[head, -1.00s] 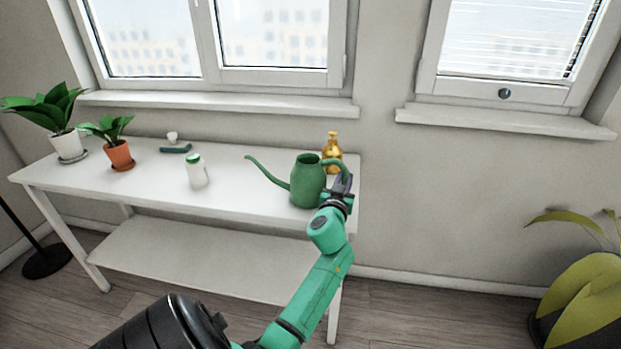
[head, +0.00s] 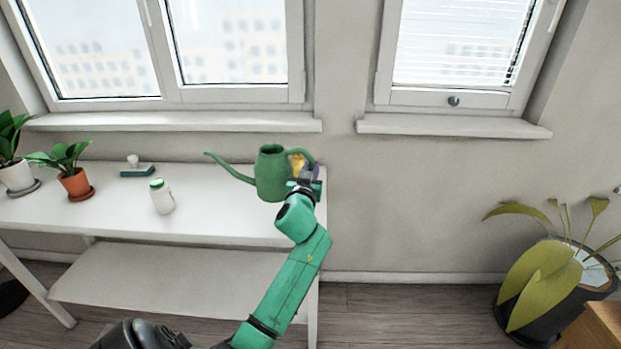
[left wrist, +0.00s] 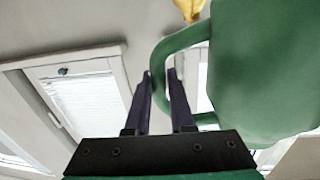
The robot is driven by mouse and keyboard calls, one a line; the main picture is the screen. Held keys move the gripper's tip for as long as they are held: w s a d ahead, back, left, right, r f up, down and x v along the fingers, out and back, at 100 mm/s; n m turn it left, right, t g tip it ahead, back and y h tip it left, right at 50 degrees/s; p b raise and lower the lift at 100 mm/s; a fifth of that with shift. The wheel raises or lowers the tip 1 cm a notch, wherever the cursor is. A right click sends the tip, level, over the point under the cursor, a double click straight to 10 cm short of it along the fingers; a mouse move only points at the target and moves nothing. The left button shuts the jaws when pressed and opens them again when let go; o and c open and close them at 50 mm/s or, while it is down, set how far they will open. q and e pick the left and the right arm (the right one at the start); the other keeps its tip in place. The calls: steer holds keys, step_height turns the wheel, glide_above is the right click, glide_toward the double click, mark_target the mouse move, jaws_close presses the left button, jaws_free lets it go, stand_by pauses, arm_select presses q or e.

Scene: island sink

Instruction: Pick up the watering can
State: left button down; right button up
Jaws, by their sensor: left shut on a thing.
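The green watering can (head: 270,175) is upright at the right end of the white table (head: 110,215), its spout pointing left. It appears to be held a little above the tabletop. My left gripper (head: 307,174) is at the can's right side, shut on its handle. In the left wrist view the handle (left wrist: 168,48) runs at the fingertips of my left gripper (left wrist: 160,76), and the can's body (left wrist: 265,70) fills the right. My right gripper is not in view.
A white jar with a green lid (head: 161,197), a brush (head: 137,170) and potted plants (head: 73,180) are further left. A large plant (head: 545,285) stands on the floor at right.

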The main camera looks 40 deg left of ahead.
arm_select(q)
step_height(320, 180, up, 11)
steer(key=shift+r+p, duration=0.15)
steer(key=shift+p, duration=0.75)
